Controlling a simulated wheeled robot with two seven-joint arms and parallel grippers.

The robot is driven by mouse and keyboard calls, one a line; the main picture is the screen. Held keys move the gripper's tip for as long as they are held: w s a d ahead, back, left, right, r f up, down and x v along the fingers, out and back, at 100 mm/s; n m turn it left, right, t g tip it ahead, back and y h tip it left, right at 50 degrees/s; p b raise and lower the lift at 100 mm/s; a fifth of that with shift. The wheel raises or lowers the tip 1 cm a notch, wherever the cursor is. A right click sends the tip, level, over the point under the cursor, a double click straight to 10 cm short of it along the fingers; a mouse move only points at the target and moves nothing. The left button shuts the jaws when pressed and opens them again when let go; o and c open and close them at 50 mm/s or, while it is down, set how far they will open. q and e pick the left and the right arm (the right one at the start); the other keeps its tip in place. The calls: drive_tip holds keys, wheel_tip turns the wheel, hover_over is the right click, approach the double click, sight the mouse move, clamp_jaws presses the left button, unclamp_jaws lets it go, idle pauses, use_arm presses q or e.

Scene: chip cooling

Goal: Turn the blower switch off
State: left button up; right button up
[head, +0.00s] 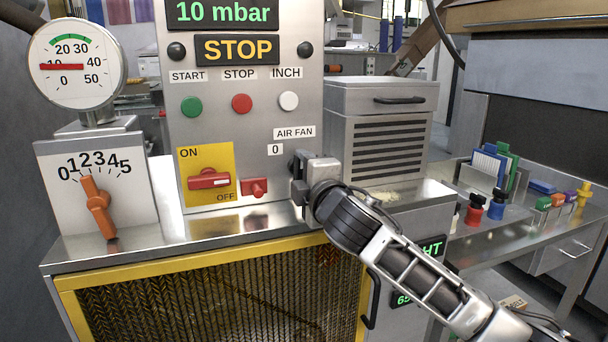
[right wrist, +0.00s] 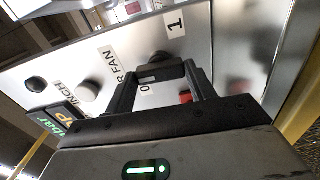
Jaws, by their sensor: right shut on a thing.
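The grey control panel (head: 240,130) carries an AIR FAN label (head: 294,133) with a 0 mark (head: 275,150) below it. In the head view my right gripper (head: 299,178) reaches in from the right and covers the fan switch. The right wrist view shows the black switch knob (right wrist: 160,68) between the fingertips of my right gripper (right wrist: 160,72), which is shut on it. The 0 label (right wrist: 144,87) and the 1 label (right wrist: 175,24) lie on opposite sides of the knob. My left gripper is not in view.
A red handle (head: 209,179) sits on a yellow ON/OFF plate (head: 190,155), with a small red knob (head: 254,187) beside it. START, STOP and INCH buttons are above. An orange dial lever (head: 98,208) stands left. A louvred grey box (head: 385,120) stands right.

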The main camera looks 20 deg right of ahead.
drive_tip(key=shift+f+n, duration=0.1)
drive_tip(key=shift+n, duration=0.2)
drive_tip(key=o, duration=1)
drive_tip(key=s+b, duration=0.1)
drive_tip(key=s, duration=0.4)
drive_tip(key=s+b, duration=0.1)
drive_tip(key=s, duration=1)
drive_tip(key=shift+d+b, duration=0.3)
drive_tip(key=shift+b, duration=0.1)
